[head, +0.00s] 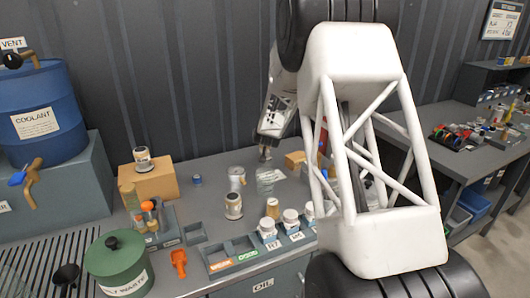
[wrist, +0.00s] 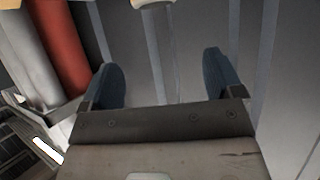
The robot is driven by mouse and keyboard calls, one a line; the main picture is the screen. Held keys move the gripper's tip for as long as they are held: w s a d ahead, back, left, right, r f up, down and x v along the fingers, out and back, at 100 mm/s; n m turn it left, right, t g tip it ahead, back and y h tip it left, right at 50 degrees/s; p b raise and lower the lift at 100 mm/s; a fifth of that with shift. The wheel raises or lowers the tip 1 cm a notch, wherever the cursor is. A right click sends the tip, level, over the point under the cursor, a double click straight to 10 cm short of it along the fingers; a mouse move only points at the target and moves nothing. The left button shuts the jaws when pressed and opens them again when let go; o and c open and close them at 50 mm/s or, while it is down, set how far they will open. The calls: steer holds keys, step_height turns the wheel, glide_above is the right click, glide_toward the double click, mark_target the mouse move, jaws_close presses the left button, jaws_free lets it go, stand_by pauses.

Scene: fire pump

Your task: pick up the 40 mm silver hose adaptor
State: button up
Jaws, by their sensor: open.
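Several small silver cylindrical pieces show in the head view, and I cannot tell which is the 40 mm hose adaptor. One silver piece (head: 237,176) stands on the grey bench, and a silver piece with a brownish band (head: 233,207) stands nearer the front. A similar banded piece (head: 142,160) sits on a cardboard box. My gripper (head: 265,152) points down above the back of the bench, to the right of the silver piece. In the wrist view its two blue fingers (wrist: 163,82) are wide apart with nothing between them.
The cardboard box (head: 150,184) and a green waste bin (head: 120,262) stand at left. My arm hides the bench's right part. A red cylinder (wrist: 62,45) is close in the wrist view.

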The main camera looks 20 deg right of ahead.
mark_target(269, 157)
step_height(269, 157, down, 4)
steer(key=shift+f, duration=0.1)
stand_by(0.4)
steer(key=shift+x, duration=1.3)
steer(key=shift+w+f, duration=0.1)
steer(key=shift+w, duration=0.05)
steer(key=shift+x, duration=2.45)
steer(key=shift+c, duration=0.3)
steer(key=c, duration=1.1)
